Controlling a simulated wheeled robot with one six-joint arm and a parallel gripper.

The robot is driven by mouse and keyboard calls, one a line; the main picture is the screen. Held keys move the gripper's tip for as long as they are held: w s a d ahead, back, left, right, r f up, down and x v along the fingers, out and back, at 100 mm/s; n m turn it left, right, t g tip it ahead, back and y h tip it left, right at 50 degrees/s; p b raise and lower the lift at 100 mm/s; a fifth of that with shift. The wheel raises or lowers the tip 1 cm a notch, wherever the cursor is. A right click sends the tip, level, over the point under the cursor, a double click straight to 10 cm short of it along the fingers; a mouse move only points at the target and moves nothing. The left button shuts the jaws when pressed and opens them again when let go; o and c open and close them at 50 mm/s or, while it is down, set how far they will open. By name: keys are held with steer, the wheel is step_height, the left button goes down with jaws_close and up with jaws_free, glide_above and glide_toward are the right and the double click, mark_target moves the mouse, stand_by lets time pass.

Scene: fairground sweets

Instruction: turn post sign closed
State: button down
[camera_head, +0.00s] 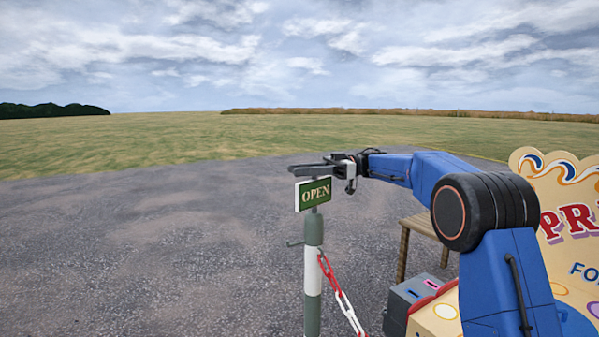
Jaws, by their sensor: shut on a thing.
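The post sign (315,194) is a small green board with a pale border and reads OPEN. It sits on top of a green and white post (313,262). My gripper (306,171) is at the sign's top edge, its dark fingers reaching in from the right. It is shut on the sign. The fingers hide part of the top edge, and the sign's back is out of sight.
A red and white chain (338,291) hangs from the post to the lower right. A wooden table (404,246), a grey box (402,298) and a painted prize board (562,215) stand at the right. The left ground is clear.

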steer(key=shift+s+d+n+g+h, duration=0.15)
steer(key=shift+n+g+h, duration=0.25)
steer(key=shift+n+g, duration=0.25)
steer(key=shift+s+d+n+g+h, duration=0.15)
steer(key=shift+n+g+h, duration=0.3)
steer(key=shift+g, duration=0.4)
steer(key=shift+s+r, duration=0.1)
steer(key=shift+a, duration=0.1)
steer(key=c, duration=1.3)
jaws_free()
steer(key=shift+o, duration=0.2)
